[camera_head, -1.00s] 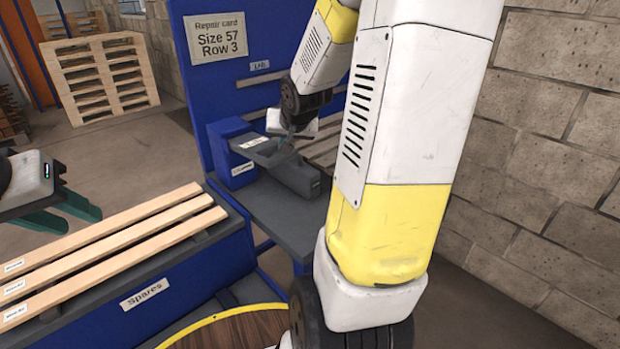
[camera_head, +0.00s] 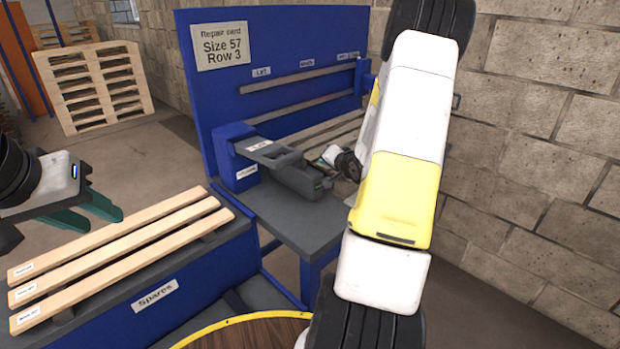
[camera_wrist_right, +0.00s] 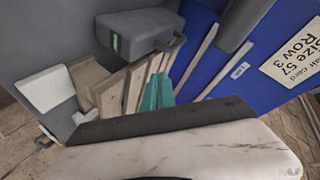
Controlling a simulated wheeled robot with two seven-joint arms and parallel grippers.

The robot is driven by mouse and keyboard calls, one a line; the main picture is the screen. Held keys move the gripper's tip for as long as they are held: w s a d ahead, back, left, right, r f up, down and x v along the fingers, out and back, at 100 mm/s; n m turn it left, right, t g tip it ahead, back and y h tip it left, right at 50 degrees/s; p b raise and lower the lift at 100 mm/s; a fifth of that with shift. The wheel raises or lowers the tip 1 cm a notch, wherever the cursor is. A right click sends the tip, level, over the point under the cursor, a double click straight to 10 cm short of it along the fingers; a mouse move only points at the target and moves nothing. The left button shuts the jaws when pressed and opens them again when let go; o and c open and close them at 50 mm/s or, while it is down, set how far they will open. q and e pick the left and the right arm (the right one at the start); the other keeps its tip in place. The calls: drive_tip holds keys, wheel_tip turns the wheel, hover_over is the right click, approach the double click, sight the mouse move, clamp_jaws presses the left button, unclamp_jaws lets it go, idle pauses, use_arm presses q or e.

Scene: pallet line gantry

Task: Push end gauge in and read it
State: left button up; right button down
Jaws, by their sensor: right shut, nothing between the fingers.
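The end gauge (camera_head: 297,178) is a dark grey block with a small green display, beside a blue end stop (camera_head: 235,160) at the bench's left end. It also shows in the right wrist view (camera_wrist_right: 140,32), where its display is too small to read. My right gripper (camera_wrist_right: 158,92) is shut and empty, its teal fingers over the wooden slats, apart from the gauge in that picture. In the head view its fingers are hidden behind the gauge and my wrist. My left gripper (camera_head: 86,213) is open and empty above the floor, left of the spares.
A repair card (camera_head: 222,47) on the blue back panel reads Size 57, Row 3. Wooden slats (camera_head: 340,130) lie on the bench behind the gauge. Three spare boards (camera_head: 120,255) lie on the rack at front left. A block wall (camera_head: 540,150) stands at right.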

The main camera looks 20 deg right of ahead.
drive_tip(key=d+f+m, duration=0.1)
drive_tip(key=f, duration=0.2)
drive_tip(key=s+d+f+m+t, duration=0.1)
drive_tip(key=f, duration=0.2)
drive_tip(key=s+d+f+m+t+y, duration=0.1)
drive_tip(key=f+m, duration=0.1)
drive_tip(key=f, duration=0.1)
drive_tip(key=shift+s+d+f, duration=0.15)
drive_tip(key=shift+d, duration=0.1)
drive_tip(key=s+f+m+t, duration=0.1)
drive_tip(key=s+d+f+m+t, duration=0.1)
drive_tip(key=s+f+m, duration=0.1)
drive_tip(key=shift+s+f+t, duration=0.3)
drive_tip(key=shift+t, duration=0.1)
drive_tip(key=w, duration=0.9)
drive_tip(key=shift+w+a, duration=0.25)
drive_tip(key=shift+w, duration=0.15)
drive_tip(key=shift+s+a, duration=0.2)
drive_tip(key=shift+a, duration=0.3)
drive_tip(key=shift+s+a, duration=0.2)
drive_tip(key=shift+a, duration=0.25)
